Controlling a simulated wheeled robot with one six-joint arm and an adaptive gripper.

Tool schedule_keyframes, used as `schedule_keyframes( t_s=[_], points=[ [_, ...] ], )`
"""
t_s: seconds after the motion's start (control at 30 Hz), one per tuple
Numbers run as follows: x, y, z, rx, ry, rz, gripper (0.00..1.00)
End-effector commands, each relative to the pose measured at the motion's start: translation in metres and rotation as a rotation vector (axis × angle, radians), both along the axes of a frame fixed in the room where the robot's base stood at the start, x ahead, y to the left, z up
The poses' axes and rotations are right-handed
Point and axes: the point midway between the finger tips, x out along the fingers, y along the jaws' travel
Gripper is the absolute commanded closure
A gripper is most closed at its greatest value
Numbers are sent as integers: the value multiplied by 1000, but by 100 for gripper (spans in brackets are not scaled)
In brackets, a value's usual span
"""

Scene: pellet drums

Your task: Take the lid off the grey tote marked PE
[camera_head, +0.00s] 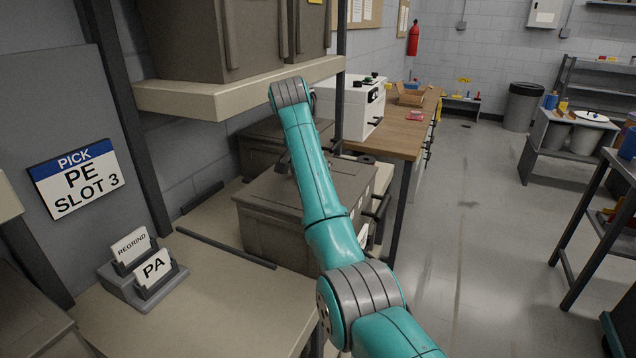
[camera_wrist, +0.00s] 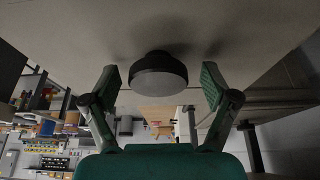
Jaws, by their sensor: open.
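A grey-brown lidded tote (camera_head: 268,240) stands on the shelf, partly behind my arm. I cannot read a PE mark on it. In the wrist view, its lid (camera_wrist: 60,22) fills the upper part, with a dark round knob (camera_wrist: 158,80) standing out from it. My gripper (camera_wrist: 160,76) is open, one finger on each side of the knob with a gap at both sides. Neither finger appears to touch it. In the head view the gripper is mostly hidden behind my arm, over the lid.
A second grey tote (camera_head: 262,148) sits behind. An upper shelf (camera_head: 200,100) with large bins hangs close above. A sign reading PICK PE SLOT 3 (camera_head: 77,180) and a card holder (camera_head: 145,275) with REGRIND and PA cards are at left. The near shelf surface is clear.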

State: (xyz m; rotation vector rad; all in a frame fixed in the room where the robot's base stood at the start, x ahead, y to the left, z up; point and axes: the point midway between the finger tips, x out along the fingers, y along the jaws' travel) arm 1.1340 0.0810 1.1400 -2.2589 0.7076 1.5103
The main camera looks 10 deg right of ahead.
Motion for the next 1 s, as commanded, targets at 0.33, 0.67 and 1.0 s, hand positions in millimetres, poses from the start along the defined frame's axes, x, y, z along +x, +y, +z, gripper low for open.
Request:
schedule_keyframes(
  t_s=[0.33, 0.67, 1.0],
  points=[
    [0, 0, 0, 0, 0, -1, 51],
    [0, -1, 0, 0, -1, -1, 90],
    [1, 0, 37, 0, -4, -1, 90]
  ],
)
